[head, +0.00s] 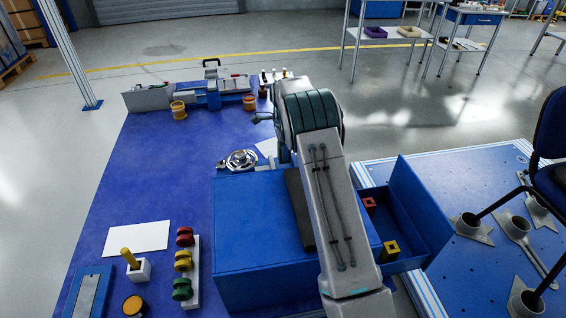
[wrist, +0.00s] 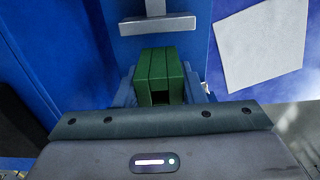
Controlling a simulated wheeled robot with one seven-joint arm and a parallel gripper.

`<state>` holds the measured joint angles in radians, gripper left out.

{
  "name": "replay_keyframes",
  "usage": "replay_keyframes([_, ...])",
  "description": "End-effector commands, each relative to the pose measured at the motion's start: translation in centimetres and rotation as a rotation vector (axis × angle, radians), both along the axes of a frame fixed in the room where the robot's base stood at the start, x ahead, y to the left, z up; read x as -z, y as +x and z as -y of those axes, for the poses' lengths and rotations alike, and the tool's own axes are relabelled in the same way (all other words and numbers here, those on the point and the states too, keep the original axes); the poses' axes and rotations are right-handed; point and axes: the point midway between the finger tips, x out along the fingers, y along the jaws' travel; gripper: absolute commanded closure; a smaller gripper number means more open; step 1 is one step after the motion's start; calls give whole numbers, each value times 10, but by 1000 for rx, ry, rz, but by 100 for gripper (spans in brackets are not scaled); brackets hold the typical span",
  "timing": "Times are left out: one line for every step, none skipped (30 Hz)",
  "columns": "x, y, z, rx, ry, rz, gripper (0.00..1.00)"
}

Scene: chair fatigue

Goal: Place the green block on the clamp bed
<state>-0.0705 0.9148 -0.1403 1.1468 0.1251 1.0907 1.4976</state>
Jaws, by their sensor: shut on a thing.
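The green block (wrist: 159,68) shows in the wrist view between the fingers of my gripper (wrist: 160,90), which is shut on it. A dark opening shows in the block's near face. Just beyond it is a grey metal T-shaped piece (wrist: 158,24) over a blue surface; I cannot tell whether the block touches that surface. In the head view my arm hides the gripper and the block.
An open blue drawer (head: 425,215) holds a red block (head: 369,204) and a yellow block (head: 390,251). A blue box (head: 260,245) lies beneath my arm. A round metal part (head: 240,160) is left of my arm. The blue table (head: 160,185) is clear at middle left.

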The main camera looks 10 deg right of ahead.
Motion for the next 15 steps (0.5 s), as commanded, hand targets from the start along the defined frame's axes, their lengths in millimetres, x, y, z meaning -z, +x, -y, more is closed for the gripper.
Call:
replay_keyframes([4, 0, 0, 0, 0, 1, 100])
replay_keyframes([7, 0, 0, 0, 0, 0, 100])
replay_keyframes([13, 0, 0, 0, 0, 0, 100])
replay_keyframes([18, 0, 0, 0, 1, 0, 100])
replay_keyframes([23, 0, 0, 1, 1, 0, 100])
replay_keyframes([30, 0, 0, 1, 1, -1, 100])
replay_keyframes([35, 0, 0, 1, 1, -1, 100])
replay_keyframes([40, 0, 0, 1, 1, 0, 100])
replay_keyframes([44, 0, 0, 1, 0, 1, 100])
replay_keyframes([46, 0, 0, 1, 0, 2, 100])
replay_keyframes([47, 0, 0, 1, 0, 2, 100])
replay_keyframes([47, 1, 0, 1, 0, 3, 100])
replay_keyframes([47, 1, 0, 1, 0, 3, 100])
replay_keyframes([46, 1, 0, 1, 0, 3, 100])
replay_keyframes([46, 1, 0, 1, 0, 3, 100])
